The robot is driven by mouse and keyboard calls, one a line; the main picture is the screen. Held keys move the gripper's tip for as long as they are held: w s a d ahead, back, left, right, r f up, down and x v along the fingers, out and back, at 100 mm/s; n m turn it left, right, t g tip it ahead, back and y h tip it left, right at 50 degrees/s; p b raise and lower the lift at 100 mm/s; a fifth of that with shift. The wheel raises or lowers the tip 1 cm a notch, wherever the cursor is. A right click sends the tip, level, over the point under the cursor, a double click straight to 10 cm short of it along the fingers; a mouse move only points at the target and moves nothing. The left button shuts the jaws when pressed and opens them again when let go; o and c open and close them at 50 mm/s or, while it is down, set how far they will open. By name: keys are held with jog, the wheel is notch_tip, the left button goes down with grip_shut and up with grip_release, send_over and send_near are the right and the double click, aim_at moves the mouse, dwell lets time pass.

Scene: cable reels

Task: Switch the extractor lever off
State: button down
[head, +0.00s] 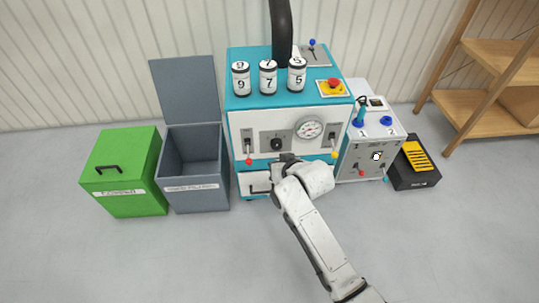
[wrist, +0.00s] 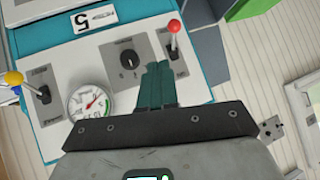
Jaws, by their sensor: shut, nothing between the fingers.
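Three levers show on the teal and white machine (head: 290,112), and I cannot read which label says extractor. A red-knobbed lever (head: 249,161) points down at the front panel's left; it also shows in the wrist view (wrist: 174,27). A yellow-knobbed lever (head: 334,154) points down at the panel's right, also in the wrist view (wrist: 13,78). A blue-knobbed lever (head: 312,43) stands upright on a grey plate beside the black pipe. My gripper (head: 285,160) is shut and empty before the lower front panel. Its fingertips (wrist: 158,68) appear between the dial knob and the red lever, contact unclear.
A gauge (head: 309,128) and black dial knob (head: 277,144) sit between the front levers. Numbered cylinders (head: 268,77) and a red emergency button (head: 334,84) are on top. Green (head: 125,175) and grey (head: 195,185) bins stand left; a grey box (head: 360,155) stands right. Floor in front is clear.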

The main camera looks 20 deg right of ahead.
jog(key=shift+s+r, duration=0.3)
jog(key=shift+s, duration=0.4)
jog(key=shift+s+r, duration=0.25)
jog(key=shift+s, duration=0.45)
jog(key=s+d+f+n+g, duration=0.1)
jog(key=s+d+g, duration=0.15)
jog(key=s, duration=0.95)
jog(key=s+d+g+h, duration=0.1)
jog(key=s+g, duration=0.2)
jog(key=s, duration=0.8)
jog(key=s+d+f+n+g, duration=0.1)
jog(key=s+g, duration=0.2)
jog(key=s, duration=0.9)
notch_tip(320, 180, up, 18)
jog(key=p, duration=1.8)
jog(key=shift+d+f, duration=0.2)
jog(key=shift+d, duration=0.05)
